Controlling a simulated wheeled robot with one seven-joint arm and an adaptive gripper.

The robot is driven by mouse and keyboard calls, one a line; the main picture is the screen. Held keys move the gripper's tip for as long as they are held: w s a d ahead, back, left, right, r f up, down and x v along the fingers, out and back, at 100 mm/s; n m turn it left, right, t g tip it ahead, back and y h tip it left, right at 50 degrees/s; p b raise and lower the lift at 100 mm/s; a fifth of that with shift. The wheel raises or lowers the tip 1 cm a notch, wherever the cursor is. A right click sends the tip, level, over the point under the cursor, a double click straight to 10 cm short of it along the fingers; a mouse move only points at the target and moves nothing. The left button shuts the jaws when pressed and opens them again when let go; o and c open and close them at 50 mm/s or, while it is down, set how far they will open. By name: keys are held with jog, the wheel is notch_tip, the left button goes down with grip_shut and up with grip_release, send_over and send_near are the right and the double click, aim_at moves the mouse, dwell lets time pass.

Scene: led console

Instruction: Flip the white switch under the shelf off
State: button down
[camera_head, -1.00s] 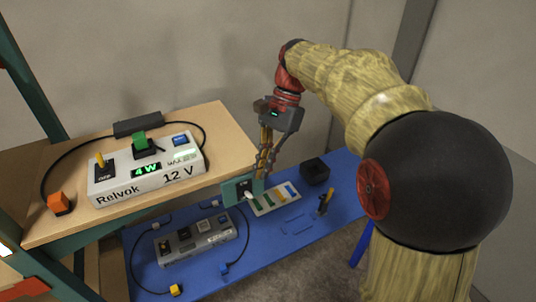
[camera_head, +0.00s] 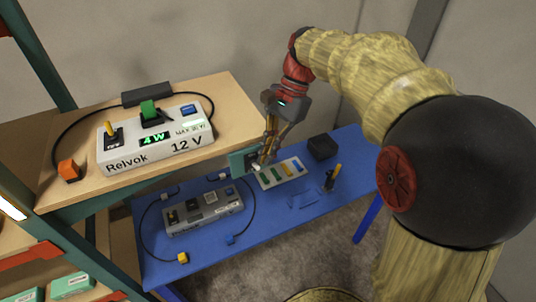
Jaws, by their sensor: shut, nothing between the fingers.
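A teal switch box (camera_head: 239,160) hangs under the right end of the wooden shelf. Its small white switch (camera_head: 255,167) sticks out towards the lower right, partly hidden by my fingers. The switch's exact tilt is too small to tell. My gripper (camera_head: 264,161) is shut and empty, pointing down. Its fingertips are at the right side of the teal box, beside or touching the white switch; I cannot tell which.
On the wooden shelf (camera_head: 85,201) stands the white Relvok 12 V box (camera_head: 160,147), its display reading 4 W. Below, a blue table (camera_head: 163,268) holds a grey console (camera_head: 203,212), a card of coloured strips (camera_head: 281,173) and a black box (camera_head: 322,148).

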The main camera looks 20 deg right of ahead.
jog(key=shift+s+f+t+b, duration=0.2)
jog(key=shift+t+b, duration=0.35)
jog(key=shift+b, duration=0.35)
jog(key=shift+s+f+t+b, duration=0.2)
jog(key=shift+t+b, duration=0.35)
jog(key=shift+b, duration=0.35)
jog(key=t+b, duration=0.2)
jog(key=b, duration=0.2)
jog(key=s+f+n+t+b, duration=0.1)
jog(key=t+b, duration=0.1)
jog(key=b, duration=0.2)
jog(key=shift+w+r, duration=0.1)
jog(key=shift+w+r+p, duration=0.25)
jog(key=shift+w+p, duration=0.2)
jog(key=shift+w, duration=0.15)
